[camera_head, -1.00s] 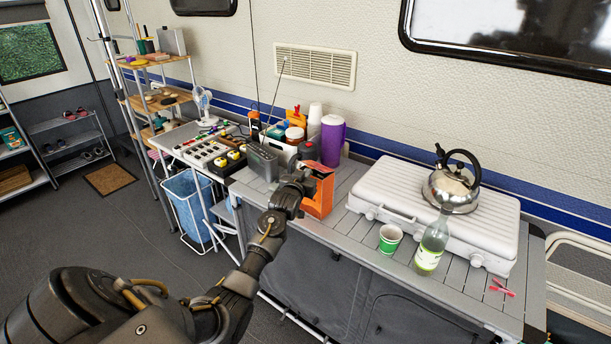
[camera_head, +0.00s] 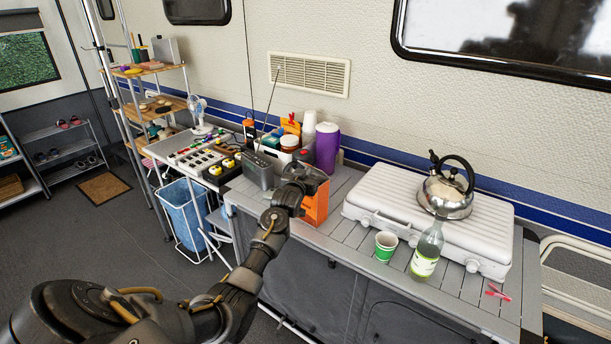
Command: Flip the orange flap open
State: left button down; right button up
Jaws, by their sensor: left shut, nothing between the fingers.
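An orange box (camera_head: 317,208) stands upright on the left part of the grey slatted table. My left arm reaches in from the lower left. My left gripper (camera_head: 310,176) is shut and empty at the top of the box, over its upper left side. The gripper hides most of the box's top, so I cannot tell how the flap stands or whether the fingers touch it. My right gripper is not in view.
A dark radio (camera_head: 258,170) with an antenna, jars and a purple tumbler (camera_head: 327,147) crowd behind the box. To the right are a white case (camera_head: 400,207) with a kettle (camera_head: 446,192), a green cup (camera_head: 386,245) and a bottle (camera_head: 426,252).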

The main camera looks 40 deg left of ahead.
aim_at(312, 167)
pick_arm(q)
jog(key=shift+w+d+r+b, duration=0.1)
jog(key=shift+w+r+b, duration=0.15)
jog(key=shift+w, duration=0.35)
jog(key=shift+w+a+r+b, duration=0.1)
jog(key=shift+w+b, duration=0.15)
jog(key=shift+w, duration=0.35)
jog(key=shift+w+d+r+b, duration=0.1)
jog(key=shift+w+r+b, duration=0.15)
jog(key=shift+w, duration=0.35)
jog(key=shift+s+r+p, duration=0.15)
jog(key=shift+s+p, duration=0.05)
jog(key=shift+p, duration=0.15)
jog(key=s+r+p, duration=0.2)
jog(key=s+p, duration=0.4)
jog(key=p, duration=0.2)
jog(key=shift+s+a+r, duration=0.2)
jog(key=shift+s+r, duration=0.1)
jog(key=shift+r, duration=0.05)
dwell(0.4)
jog(key=shift+f, duration=0.15)
dwell(0.4)
